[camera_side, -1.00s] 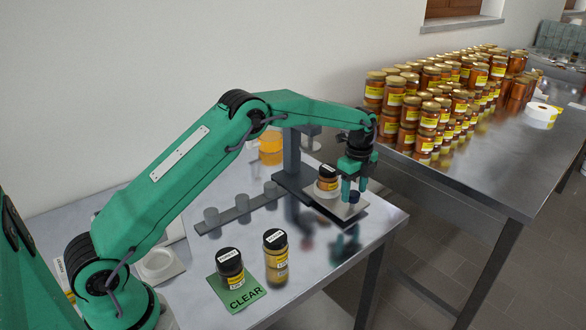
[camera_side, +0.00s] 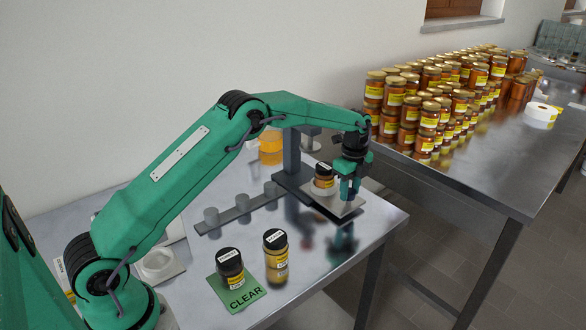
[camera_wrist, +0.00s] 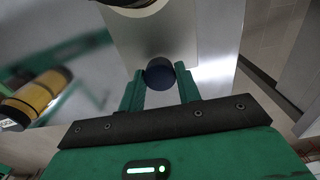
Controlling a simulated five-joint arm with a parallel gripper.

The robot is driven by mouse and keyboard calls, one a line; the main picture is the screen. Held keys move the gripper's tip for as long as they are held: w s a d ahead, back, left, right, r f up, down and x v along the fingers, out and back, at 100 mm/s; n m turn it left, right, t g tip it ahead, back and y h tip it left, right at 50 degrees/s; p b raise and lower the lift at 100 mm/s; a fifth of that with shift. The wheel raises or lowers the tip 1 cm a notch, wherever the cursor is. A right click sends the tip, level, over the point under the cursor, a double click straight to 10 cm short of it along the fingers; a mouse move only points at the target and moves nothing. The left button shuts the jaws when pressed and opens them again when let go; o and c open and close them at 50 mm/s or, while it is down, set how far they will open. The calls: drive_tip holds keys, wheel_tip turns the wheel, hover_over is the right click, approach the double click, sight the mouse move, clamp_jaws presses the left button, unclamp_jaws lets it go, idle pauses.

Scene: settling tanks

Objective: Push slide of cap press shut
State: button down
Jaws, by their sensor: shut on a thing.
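The cap press (camera_side: 291,155) stands at the back right of the metal table. Its flat grey slide (camera_side: 345,210) sticks out toward the front right and carries a small dark-lidded amber jar (camera_side: 323,177). My gripper (camera_side: 349,191) points down over the slide's outer part. In the wrist view my gripper (camera_wrist: 159,90) is shut on a dark blue round knob (camera_wrist: 160,72) that stands on the slide (camera_wrist: 185,40). The jar's base shows at the top of that view. The fingers hide part of the knob in the side view.
Two dark-lidded jars stand at the front, one (camera_side: 230,266) on a green mat marked CLEAR (camera_side: 240,296), one (camera_side: 276,250) beside it. A grey rail with several pegs (camera_side: 240,209) lies left of the press. A second table (camera_side: 480,165) holds many honey jars.

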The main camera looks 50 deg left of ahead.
drive_tip(key=a, duration=0.2)
drive_tip(key=shift+a, duration=0.4)
drive_tip(key=c, duration=1)
unclamp_jaws()
drive_tip(key=shift+r, duration=3.95)
